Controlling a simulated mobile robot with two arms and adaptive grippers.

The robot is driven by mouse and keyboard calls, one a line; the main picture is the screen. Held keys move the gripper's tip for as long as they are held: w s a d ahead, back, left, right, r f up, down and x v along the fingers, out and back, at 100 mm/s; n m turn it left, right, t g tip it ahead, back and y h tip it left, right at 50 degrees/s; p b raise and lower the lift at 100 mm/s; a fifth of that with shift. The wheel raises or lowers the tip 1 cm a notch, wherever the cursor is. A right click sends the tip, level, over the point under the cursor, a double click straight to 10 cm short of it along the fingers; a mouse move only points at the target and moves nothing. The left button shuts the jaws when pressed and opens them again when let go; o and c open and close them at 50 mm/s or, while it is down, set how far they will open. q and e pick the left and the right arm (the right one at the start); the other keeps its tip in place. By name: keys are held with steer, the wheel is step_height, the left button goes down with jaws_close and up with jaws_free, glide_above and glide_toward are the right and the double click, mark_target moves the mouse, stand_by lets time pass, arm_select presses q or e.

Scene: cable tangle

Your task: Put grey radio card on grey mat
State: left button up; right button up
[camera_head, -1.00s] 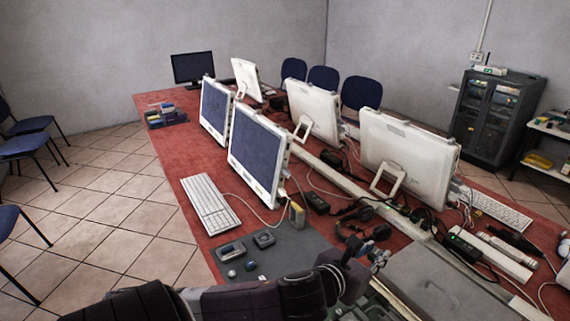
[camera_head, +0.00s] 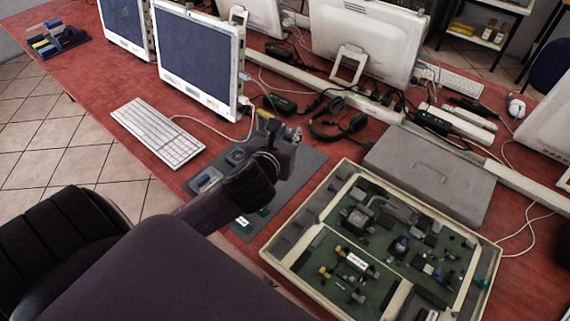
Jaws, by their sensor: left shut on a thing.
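The grey mat (camera_head: 310,168) lies on the red table top, left of the open case, with several small devices on it. My left arm reaches over it from the lower left and hides its middle. My left gripper (camera_head: 288,140) is above the mat's far part, shut on a small grey thing (camera_head: 293,133) at its tips. It looks like the grey radio card, but the fingers hide most of it. I cannot tell whether it touches the mat. My right gripper is not in view.
An open case (camera_head: 334,176) with green boards and small parts lies at lower right. Its grey lid (camera_head: 430,165) lies behind it. A keyboard (camera_head: 158,132), monitors (camera_head: 198,58) and a headset (camera_head: 340,118) stand or lie around the mat.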

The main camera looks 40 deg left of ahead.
arm_select(q)
step_height(320, 180, down, 10)
steer(key=shift+f+b, duration=0.1)
steer(key=shift+b, duration=0.75)
steer(key=shift+f, duration=0.6)
step_height(320, 180, down, 3)
steer(key=shift+r+b, duration=0.15)
steer(key=shift+b, duration=0.35)
steer(key=shift+f, duration=0.45)
